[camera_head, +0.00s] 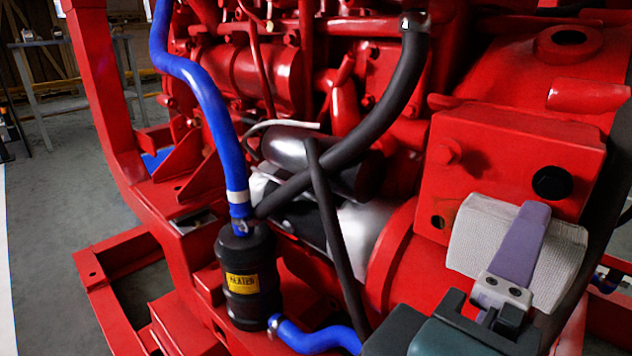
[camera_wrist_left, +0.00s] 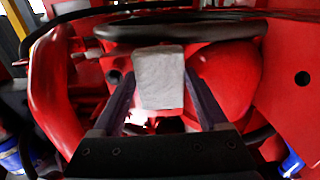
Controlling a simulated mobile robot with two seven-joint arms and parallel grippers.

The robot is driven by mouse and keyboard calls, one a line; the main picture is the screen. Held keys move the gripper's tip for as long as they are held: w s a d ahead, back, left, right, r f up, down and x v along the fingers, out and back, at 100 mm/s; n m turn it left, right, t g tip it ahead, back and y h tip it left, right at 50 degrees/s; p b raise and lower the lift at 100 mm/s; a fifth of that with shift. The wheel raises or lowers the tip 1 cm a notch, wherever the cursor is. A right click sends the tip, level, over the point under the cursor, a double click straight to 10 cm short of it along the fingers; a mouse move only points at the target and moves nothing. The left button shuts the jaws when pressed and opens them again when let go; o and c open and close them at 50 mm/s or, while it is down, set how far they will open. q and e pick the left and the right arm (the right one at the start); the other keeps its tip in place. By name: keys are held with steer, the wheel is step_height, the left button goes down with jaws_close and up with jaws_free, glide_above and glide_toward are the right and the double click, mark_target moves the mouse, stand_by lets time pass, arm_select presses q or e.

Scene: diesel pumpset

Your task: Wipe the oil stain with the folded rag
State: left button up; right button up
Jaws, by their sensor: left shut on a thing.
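The folded rag (camera_head: 468,236) is a pale, ribbed cloth pad at the right of the head view, in front of the red engine block. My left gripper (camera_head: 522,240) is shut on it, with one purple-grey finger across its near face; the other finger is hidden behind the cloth. In the left wrist view the rag (camera_wrist_left: 160,75) sits between the two dark fingers, close to red metal. I cannot tell whether it touches the metal. I cannot make out the oil stain for sure; it may be hidden. My right gripper is not in view.
A red box-shaped housing (camera_head: 500,150) with a black round spot (camera_head: 552,183) stands just behind the rag. A black filter canister (camera_head: 245,285), a blue hose (camera_head: 205,95) and a thick black hose (camera_head: 385,110) lie to the left. Open grey floor (camera_head: 50,210) shows at far left.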

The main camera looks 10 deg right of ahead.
mark_target(456, 242)
arm_select(q)
steer(key=shift+s+d, duration=0.45)
steer(key=shift+s, duration=0.1)
steer(key=shift+p, duration=0.3)
steer(key=shift+w+a+b, duration=0.2)
steer(key=shift+w+a, duration=0.45)
steer(key=shift+w, duration=0.2)
steer(key=shift+w+a+b, duration=0.15)
steer(key=shift+w+a, duration=0.5)
steer(key=shift+w, duration=0.15)
steer(key=shift+w+a+f+b, duration=0.1)
steer(key=shift+w+a+b, duration=0.25)
steer(key=shift+w, duration=0.2)
steer(key=shift+w+a+b, duration=0.35)
steer(key=shift+w+a, duration=0.6)
steer(key=shift+w, duration=0.1)
